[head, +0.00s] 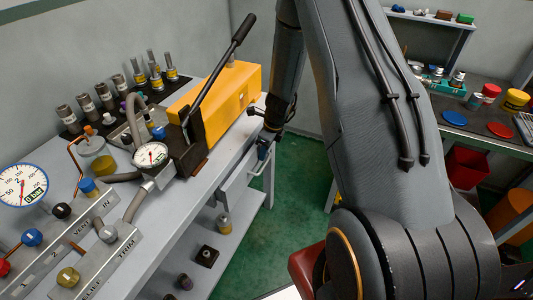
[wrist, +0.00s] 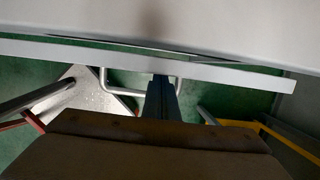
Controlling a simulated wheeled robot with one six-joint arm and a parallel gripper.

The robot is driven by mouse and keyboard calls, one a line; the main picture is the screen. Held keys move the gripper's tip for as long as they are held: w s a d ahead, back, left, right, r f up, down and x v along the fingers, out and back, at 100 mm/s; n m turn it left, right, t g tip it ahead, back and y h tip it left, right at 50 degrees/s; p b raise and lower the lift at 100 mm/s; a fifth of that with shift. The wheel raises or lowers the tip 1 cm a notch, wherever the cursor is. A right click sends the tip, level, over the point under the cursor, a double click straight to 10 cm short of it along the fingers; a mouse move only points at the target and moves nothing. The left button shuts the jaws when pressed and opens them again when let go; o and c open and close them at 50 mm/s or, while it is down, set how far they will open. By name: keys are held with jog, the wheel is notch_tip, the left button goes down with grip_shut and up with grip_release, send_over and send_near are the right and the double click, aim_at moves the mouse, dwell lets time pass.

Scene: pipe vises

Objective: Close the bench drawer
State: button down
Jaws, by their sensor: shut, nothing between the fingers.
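The bench drawer (head: 237,180) is under the grey bench top, with its pale front and bar handle (head: 270,165) facing the aisle. In the wrist view the drawer front (wrist: 210,73) is a long pale strip, standing a little out from the bench edge with a narrow dark gap behind it. The handle (wrist: 117,91) shows below the strip. My gripper (head: 264,147) is shut and empty beside the drawer. In the wrist view its fingertips (wrist: 162,80) are at the drawer front, between the handle's two posts; whether they touch it I cannot tell.
The bench top (head: 135,232) carries an orange box (head: 225,98), a black lever, gauges and valve panels. A lower shelf (head: 212,232) holds several small parts. Green floor (head: 305,185) is open beside the bench. A second bench with red and yellow containers (head: 515,100) stands at right.

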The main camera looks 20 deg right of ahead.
jog(key=shift+r, duration=0.1)
jog(key=p+v, duration=0.8)
jog(key=v, duration=0.2)
jog(key=d+t+y+b, duration=0.1)
jog(key=d+b, duration=0.6)
jog(key=b, duration=0.4)
jog(key=w+a+r+p+x, duration=0.1)
jog(key=p+x, duration=0.3)
jog(key=x, duration=0.7)
jog(key=shift+w+a+f, duration=0.3)
jog(key=shift+w+a, duration=0.2)
